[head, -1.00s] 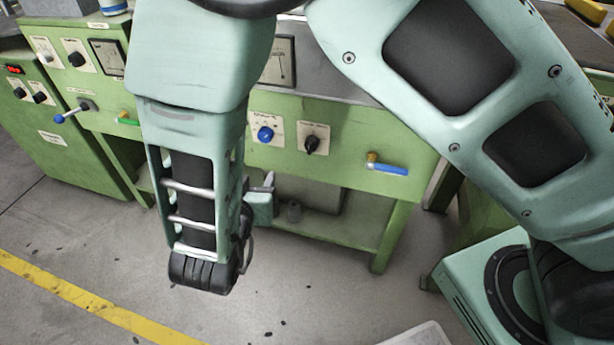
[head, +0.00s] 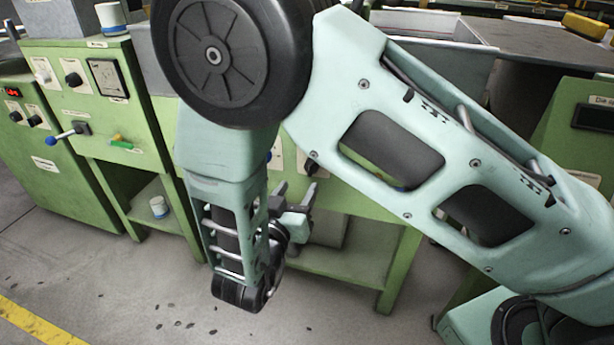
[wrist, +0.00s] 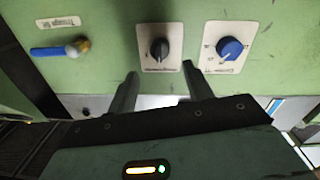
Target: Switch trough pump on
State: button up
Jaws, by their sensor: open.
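A green machine front carries a black rotary knob on a white plate, seen in the wrist view (wrist: 159,49), where the picture is upside down. A blue knob (wrist: 229,49) on its own plate sits to its right there. A blue-handled valve (wrist: 60,50) is at the left, under a small label that seems to begin with "Trough". The plate lettering by the black knob is too small to read. My gripper (wrist: 160,78) is open and empty, its fingertips near the black knob, one to either side in the picture. Contact cannot be seen. The gripper (head: 296,192) also shows in the head view.
In the head view my arm hides much of the panel. A second green machine (head: 90,90) with knobs, a gauge and a lever stands at the left. A white cup (head: 158,207) is on its lower shelf.

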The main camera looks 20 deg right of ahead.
aim_at(308, 171)
jog(key=b+x, duration=0.1)
jog(key=x, duration=0.6)
jog(key=c, duration=1)
